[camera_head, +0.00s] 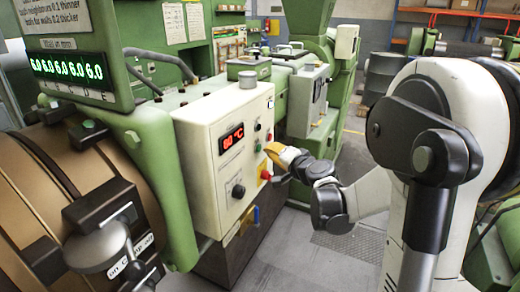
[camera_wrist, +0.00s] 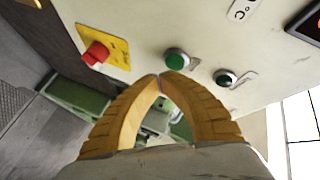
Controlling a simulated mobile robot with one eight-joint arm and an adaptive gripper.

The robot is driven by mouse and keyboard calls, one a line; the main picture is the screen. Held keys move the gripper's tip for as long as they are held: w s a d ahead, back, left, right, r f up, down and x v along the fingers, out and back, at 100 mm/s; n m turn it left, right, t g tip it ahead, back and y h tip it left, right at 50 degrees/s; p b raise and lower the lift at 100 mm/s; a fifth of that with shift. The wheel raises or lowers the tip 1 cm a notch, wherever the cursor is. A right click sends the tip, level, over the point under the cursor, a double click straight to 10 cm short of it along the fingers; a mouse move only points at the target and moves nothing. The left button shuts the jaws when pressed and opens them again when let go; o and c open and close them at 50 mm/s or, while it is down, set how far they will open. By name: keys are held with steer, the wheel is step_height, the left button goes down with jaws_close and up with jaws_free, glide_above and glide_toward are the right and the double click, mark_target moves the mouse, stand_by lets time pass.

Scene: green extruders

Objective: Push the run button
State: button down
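The white control panel (camera_head: 208,172) stands in front of my arm, with a red "60 °C" display (camera_head: 231,138). In the wrist view, a round green button (camera_wrist: 177,59) sits on the panel just ahead of my fingertips. I read no run label beside it. A black button (camera_wrist: 225,77) is to its right. A red mushroom button (camera_wrist: 95,53) on a yellow plate is to its left. My gripper (camera_wrist: 160,77) has its yellow fingers closed at the tips with nothing between them. The tips are very near the green button; I cannot tell whether they touch. The head view shows my gripper (camera_head: 270,150) at the panel's right edge.
A black knob (camera_head: 238,191) is low on the panel. A green digital readout box (camera_head: 67,67) and a large brown drum (camera_head: 60,195) are at the left. Green machinery (camera_head: 340,60) stands behind. Grey floor (camera_head: 300,255) is open below my gripper.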

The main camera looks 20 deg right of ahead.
steer(key=shift+w+a, duration=0.25)
steer(key=shift+w, duration=0.1)
steer(key=shift+w+a, duration=0.25)
steer(key=shift+w, duration=0.05)
stand_by(0.8)
steer(key=shift+s+d, duration=0.5)
steer(key=shift+s, duration=0.15)
stand_by(0.3)
steer(key=s+d, duration=0.1)
steer(key=s, duration=0.1)
steer(key=s+d, duration=0.2)
steer(key=shift+b, duration=0.3)
stand_by(0.6)
